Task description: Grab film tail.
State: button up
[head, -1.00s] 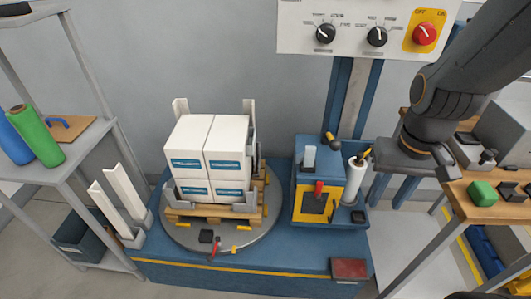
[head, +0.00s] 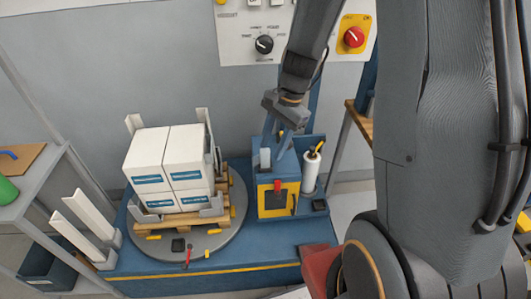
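A pale upright tab, which looks like the film tail (head: 265,158), stands on top of the blue and yellow film carriage (head: 264,196). A white film roll (head: 310,172) stands upright just right of the carriage. My gripper (head: 277,146) points down over the top of the carriage, close to the tab. Its two fingers look apart, with nothing visible between them. I cannot tell whether a finger touches the tab. The load of white boxes (head: 172,165) sits on a wooden pallet (head: 180,219) on the round turntable (head: 226,232).
A control panel (head: 240,42) with a red knob hangs above. White corner posts (head: 85,218) lean at the left beside a grey shelf (head: 30,190). A red block (head: 318,268) shows at the lower right. My arm hides much of the right side.

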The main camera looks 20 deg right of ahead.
aim_at(267, 150)
jog(key=w+d+f+m+y+p, duration=0.2)
jog(key=w+m+p, duration=0.1)
jog(key=w+m, duration=0.35)
jog(key=shift+m+t, duration=0.35)
jog(key=shift+t, duration=0.05)
jog(key=x, duration=0.2)
jog(key=p+x, duration=0.1)
jog(key=x, duration=0.1)
jog(key=s+p+x, duration=0.1)
jog(key=x, duration=0.2)
jog(key=shift+d+f, duration=0.25)
jog(key=shift+d, duration=0.05)
jog(key=shift+a+f, duration=0.15)
jog(key=shift+f, duration=0.25)
grip_shut()
jog(key=shift+r, duration=0.15)
